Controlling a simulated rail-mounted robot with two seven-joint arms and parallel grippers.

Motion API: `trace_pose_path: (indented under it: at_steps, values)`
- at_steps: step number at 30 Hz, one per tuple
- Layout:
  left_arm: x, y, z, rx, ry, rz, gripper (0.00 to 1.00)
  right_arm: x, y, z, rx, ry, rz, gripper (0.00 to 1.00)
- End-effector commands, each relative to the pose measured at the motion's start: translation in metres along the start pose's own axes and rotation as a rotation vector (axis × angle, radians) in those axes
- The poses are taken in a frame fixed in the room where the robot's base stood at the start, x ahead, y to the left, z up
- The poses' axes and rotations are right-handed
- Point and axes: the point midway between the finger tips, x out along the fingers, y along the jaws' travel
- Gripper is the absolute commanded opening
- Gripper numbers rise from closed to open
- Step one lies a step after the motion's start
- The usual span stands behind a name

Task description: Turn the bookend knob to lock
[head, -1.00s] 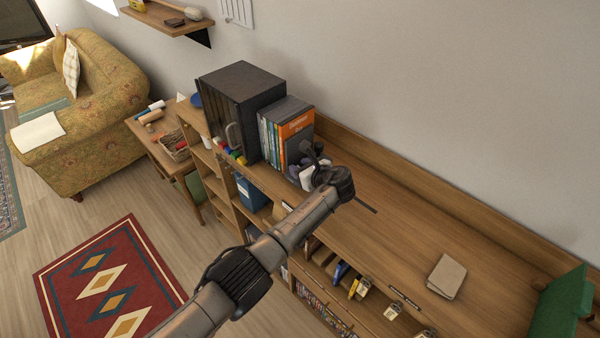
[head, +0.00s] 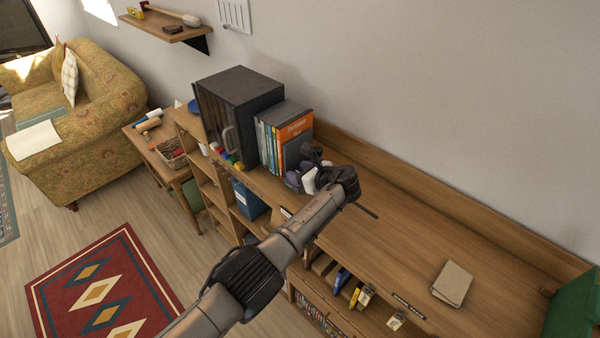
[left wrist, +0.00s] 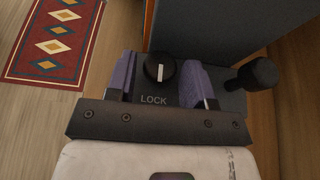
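The bookend (head: 295,149) is a dark upright plate against the right end of a row of cases on the shelf top. In the left wrist view, its round black knob (left wrist: 158,67) sits on the dark base (left wrist: 170,98). The knob's white mark points down toward the word LOCK. A second black knob on a short stem (left wrist: 256,75) stands to the right. My left gripper (left wrist: 160,78) is open, with purple fingers either side of the marked knob; I cannot tell whether they touch it. In the head view the left gripper (head: 300,180) is partly hidden by my wrist.
Upright cases (head: 278,134) and a black cabinet (head: 240,110) stand left of the bookend. A small tan book (head: 452,283) lies on the shelf top at right, and a green object (head: 575,310) stands beyond it. The wooden top (head: 420,235) between is mostly clear.

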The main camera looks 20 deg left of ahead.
Motion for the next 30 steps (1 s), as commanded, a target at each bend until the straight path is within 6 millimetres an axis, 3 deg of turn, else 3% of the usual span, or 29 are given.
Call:
trace_pose_path:
  at_steps: [3, 14, 30]
  values:
    - [0.0, 0.0, 0.0, 0.0, 0.0, 0.0, 0.59, 0.0, -0.001, 0.0, 0.003, 0.001, -0.002, 0.94]
    - [-0.008, 0.0, 0.0, 0.0, -0.001, -0.001, 0.59, -0.002, -0.002, -0.001, 0.005, 0.001, -0.004, 0.94]
    - [-0.105, -0.001, -0.001, 0.0, 0.001, -0.003, 0.59, -0.006, 0.002, -0.002, -0.005, 0.0, 0.004, 0.94]
